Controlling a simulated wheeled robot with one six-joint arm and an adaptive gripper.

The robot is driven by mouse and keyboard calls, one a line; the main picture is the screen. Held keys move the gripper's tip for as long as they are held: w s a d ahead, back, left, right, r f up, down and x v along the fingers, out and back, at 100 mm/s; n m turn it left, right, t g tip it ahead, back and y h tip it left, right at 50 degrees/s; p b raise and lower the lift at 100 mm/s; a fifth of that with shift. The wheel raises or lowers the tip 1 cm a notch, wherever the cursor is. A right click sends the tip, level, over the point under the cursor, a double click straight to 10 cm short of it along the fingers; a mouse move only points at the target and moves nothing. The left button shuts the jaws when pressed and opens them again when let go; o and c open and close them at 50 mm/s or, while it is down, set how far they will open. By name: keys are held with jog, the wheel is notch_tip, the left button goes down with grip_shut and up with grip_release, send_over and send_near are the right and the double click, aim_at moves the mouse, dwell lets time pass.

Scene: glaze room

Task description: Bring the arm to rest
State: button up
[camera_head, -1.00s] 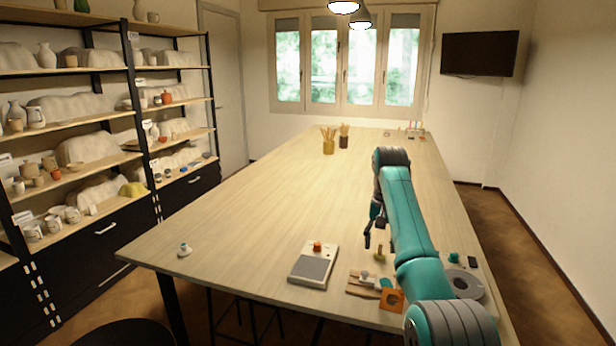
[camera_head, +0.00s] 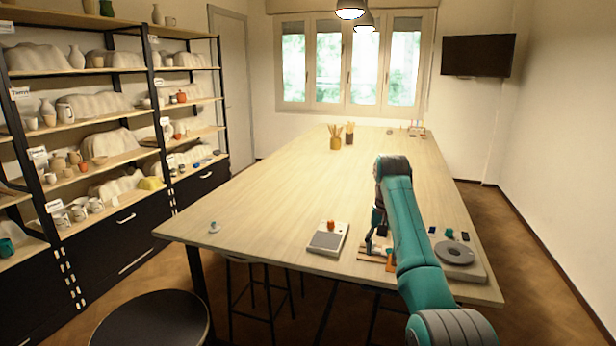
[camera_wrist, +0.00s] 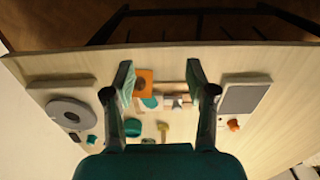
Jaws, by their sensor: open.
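My gripper (camera_wrist: 160,95) is open and empty in the wrist view. Its two fingers reach over the near end of the table (camera_head: 290,200), with small items on a wooden board (camera_wrist: 175,87) showing between and below them. In the head view my gripper (camera_head: 376,245) hangs from my teal arm, close to the board, partly hidden by the arm. An orange square piece (camera_wrist: 144,78) with a dark hole shows by the left finger.
A grey-topped device with an orange knob (camera_head: 327,241) lies left of my gripper. A round grey wheel (camera_head: 455,252) on a base stands right. A black stool (camera_head: 150,320) stands in front. The table's middle is clear.

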jog(key=s+f+t, duration=0.2)
jog(key=s+f, duration=0.1)
jog(key=f, duration=1.2)
jog(key=s+f+t, duration=0.1)
jog(key=s+f, duration=0.2)
jog(key=f, duration=1.1)
jog(key=s+f+n+t, duration=0.2)
jog(key=s+f+t, duration=0.2)
jog(key=s+f, duration=1.45)
jog(key=s+a+r+t, duration=0.1)
jog(key=s+r+t, duration=0.15)
jog(key=s, duration=1.05)
jog(key=s+r+t, duration=0.1)
jog(key=s+r, duration=0.2)
jog(key=s, duration=1)
jog(key=s+r+t, duration=0.2)
jog(key=s+r, duration=0.7)
jog(key=r, duration=0.3)
jog(key=s+r+n+t, duration=0.1)
jog(key=s+r+t, duration=0.1)
jog(key=s+r, duration=0.7)
notch_tip(320, 180, up, 4)
jog(key=shift+s+a+f+n, duration=0.1)
jog(key=shift+s+a+n, duration=0.05)
jog(key=shift+n, duration=0.15)
